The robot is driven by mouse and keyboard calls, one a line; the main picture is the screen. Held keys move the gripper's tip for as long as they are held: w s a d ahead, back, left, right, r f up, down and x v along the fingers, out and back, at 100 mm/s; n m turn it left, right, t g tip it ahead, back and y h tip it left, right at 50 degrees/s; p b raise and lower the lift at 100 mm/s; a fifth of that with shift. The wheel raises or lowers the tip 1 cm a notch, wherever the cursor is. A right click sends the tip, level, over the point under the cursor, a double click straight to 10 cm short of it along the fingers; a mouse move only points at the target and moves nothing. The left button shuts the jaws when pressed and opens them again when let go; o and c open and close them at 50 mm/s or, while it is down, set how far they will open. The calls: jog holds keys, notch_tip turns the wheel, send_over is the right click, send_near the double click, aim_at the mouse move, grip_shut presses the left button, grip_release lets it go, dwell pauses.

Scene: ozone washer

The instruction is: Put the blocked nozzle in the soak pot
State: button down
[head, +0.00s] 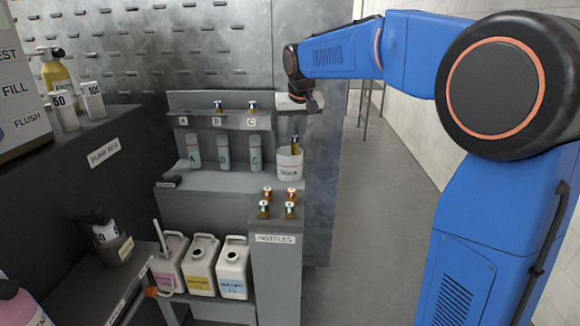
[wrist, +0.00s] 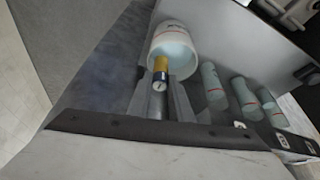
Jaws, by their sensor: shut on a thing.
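My gripper (wrist: 161,98) points down above the soak pot and is shut on the nozzle. The nozzle (wrist: 161,67) has a yellow band, a dark band and a pale round end facing the wrist camera. In the head view the nozzle (head: 295,141) hangs upright under my gripper, with its lower end at the pot's mouth. I cannot tell how far it reaches inside. The soak pot (head: 289,166) is a white cylinder with a red line and label, at the right end of the grey shelf. Its open mouth (wrist: 172,40) shows just beyond the nozzle in the wrist view.
Bottles marked A, B and C (head: 225,153) stand left of the pot. The rack ledge (head: 190,123) above holds two amber-and-white nozzles by B and C. Several more nozzles (head: 277,203) stand on the labelled stand below. White jugs (head: 202,262) fill the lower shelf. The right-hand floor is clear.

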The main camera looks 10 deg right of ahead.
jog(key=shift+f, duration=0.35)
jog(key=c, duration=1.5)
grip_release()
jog(key=v, duration=1.7)
jog(key=shift+r, duration=0.25)
jog(key=shift+s, duration=0.15)
